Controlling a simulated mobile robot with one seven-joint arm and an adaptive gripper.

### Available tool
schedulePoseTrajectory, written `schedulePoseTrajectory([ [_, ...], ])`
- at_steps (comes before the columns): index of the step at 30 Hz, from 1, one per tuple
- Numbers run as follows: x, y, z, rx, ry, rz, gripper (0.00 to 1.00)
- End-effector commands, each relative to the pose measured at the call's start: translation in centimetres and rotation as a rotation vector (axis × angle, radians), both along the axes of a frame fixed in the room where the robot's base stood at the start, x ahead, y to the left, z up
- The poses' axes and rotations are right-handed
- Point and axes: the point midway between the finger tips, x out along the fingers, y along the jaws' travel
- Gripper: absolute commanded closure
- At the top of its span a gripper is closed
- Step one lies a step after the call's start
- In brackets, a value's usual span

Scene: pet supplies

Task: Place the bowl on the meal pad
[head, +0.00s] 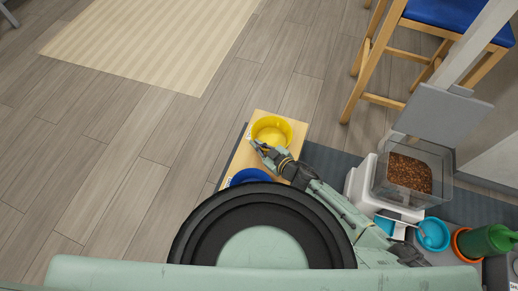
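A yellow bowl (279,124) sits upright at the far end of a light wooden board (291,149). A blue bowl (248,177) is at the near end, partly hidden by my own body. A dark blue-grey mat (333,162) lies under and beside the board; I cannot tell whether the board or the mat is the meal pad. My gripper (259,146) is over the near rim of the yellow bowl, coming from the lower right. Its fingertips are too small to tell whether they are open, shut or touching the rim.
At the right are a clear bin of brown kibble (409,174), a small turquoise bowl (433,234) and a green container (487,241). A wooden chair with a blue seat (440,13) stands behind. Floor is clear left of the board, towards a beige rug (150,40).

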Motion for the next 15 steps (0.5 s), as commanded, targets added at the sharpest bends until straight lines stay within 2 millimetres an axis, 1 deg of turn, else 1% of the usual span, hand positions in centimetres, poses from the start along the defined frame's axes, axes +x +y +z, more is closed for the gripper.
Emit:
schedulePoseTrajectory([
  [1,0.0,0.1,-0.9,0.001,0.001,-0.002,1.0],
  [3,0.0,0.0,-2.0,0.001,0.001,-0.002,1.0],
  [6,0.0,0.0,-3.0,0.0,0.001,-0.001,1.0],
  [15,0.0,0.0,-3.1,0.0,0.0,0.0,1.0],
])
